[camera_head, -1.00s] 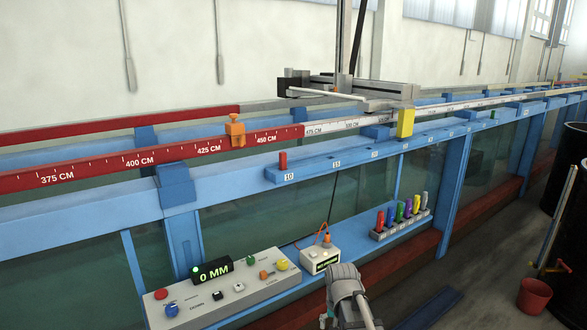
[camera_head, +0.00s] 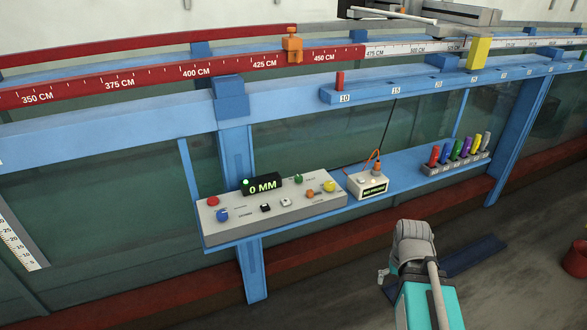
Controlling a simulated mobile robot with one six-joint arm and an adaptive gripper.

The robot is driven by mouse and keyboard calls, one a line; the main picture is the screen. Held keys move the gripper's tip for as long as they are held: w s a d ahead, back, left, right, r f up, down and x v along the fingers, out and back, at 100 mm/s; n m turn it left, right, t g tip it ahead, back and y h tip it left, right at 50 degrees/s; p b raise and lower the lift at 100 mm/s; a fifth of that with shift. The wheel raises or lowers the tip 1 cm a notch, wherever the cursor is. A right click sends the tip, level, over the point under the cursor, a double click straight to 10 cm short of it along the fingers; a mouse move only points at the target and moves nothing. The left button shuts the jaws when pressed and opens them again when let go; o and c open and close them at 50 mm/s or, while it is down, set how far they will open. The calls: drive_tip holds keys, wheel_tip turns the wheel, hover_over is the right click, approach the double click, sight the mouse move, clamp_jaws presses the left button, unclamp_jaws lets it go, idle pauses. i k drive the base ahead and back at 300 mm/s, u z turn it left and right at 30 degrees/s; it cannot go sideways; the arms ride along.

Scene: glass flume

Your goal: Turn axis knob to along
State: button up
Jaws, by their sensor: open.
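The grey control panel (camera_head: 275,222) is on the blue ledge in front of the glass, left of centre. It carries a blue knob (camera_head: 222,215), a yellow knob (camera_head: 330,186), and red, green, orange, black and white controls. Its display (camera_head: 262,184) reads 0 MM. A small white box (camera_head: 367,186) beside it has a dark screen and small controls on top. The labels are too small to read, so I cannot tell which control is the axis knob or where it points. My arm shows at lower right, apart from the panel; my gripper's fingers do not show.
A rack (camera_head: 455,167) of several coloured pegs stands right of the white box. An orange cable (camera_head: 372,155) rises from the box. A blue upright (camera_head: 250,265) supports the ledge. The floor (camera_head: 340,290) before the panel looks clear.

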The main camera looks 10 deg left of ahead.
sight(222, 215)
drive_tip(key=u, duration=1.35)
drive_tip(key=k, duration=0.65)
drive_tip(key=u, duration=0.25)
drive_tip(key=i, duration=0.8)
drive_tip(key=u, duration=0.25)
